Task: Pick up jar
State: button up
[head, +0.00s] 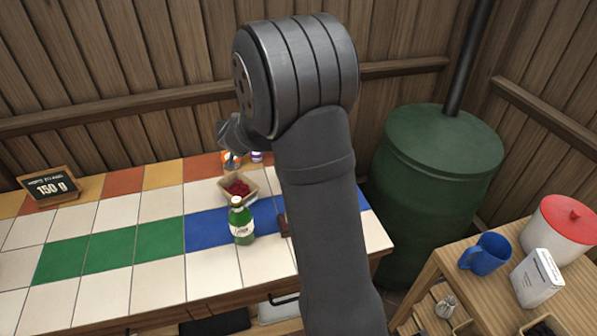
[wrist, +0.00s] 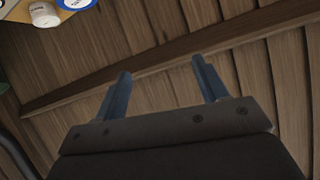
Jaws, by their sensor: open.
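My gripper (wrist: 160,68) is open and empty in the wrist view, its two blue fingers apart in front of the plank wall. In the head view my own arm hides most of it. I cannot tell for sure which thing is the jar. A small white container with a purple band (head: 257,156) stands at the back of the tiled counter, partly hidden by my arm. A small white pot with a label (wrist: 44,13) shows at the top left of the wrist view, away from the fingers. A white canister with a red lid (head: 560,229) stands at the right.
A green bottle (head: 241,222) and a tray of red berries (head: 238,189) stand on the tiled counter (head: 108,292). A chalkboard sign (head: 50,187) is at the left. A green barrel (head: 432,185) stands behind the wooden shelf with a blue mug (head: 485,255).

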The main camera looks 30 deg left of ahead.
jog(key=s+d+f+m+t+h, duration=0.1)
jog(key=s+d+m+t+h, duration=0.15)
jog(key=d, duration=0.65)
jog(key=s+d+f+m+t+h, duration=0.1)
jog(key=d+m+h, duration=0.25)
jog(key=d, duration=0.45)
notch_tip(320, 180, down, 9)
jog(key=n, duration=0.1)
jog(key=shift+a+x, duration=0.15)
jog(key=shift+x, duration=4.35)
jog(key=shift+a+x, duration=0.15)
jog(key=shift+x, duration=4.35)
jog(key=c, duration=1.2)
jog(key=shift+r, duration=0.1)
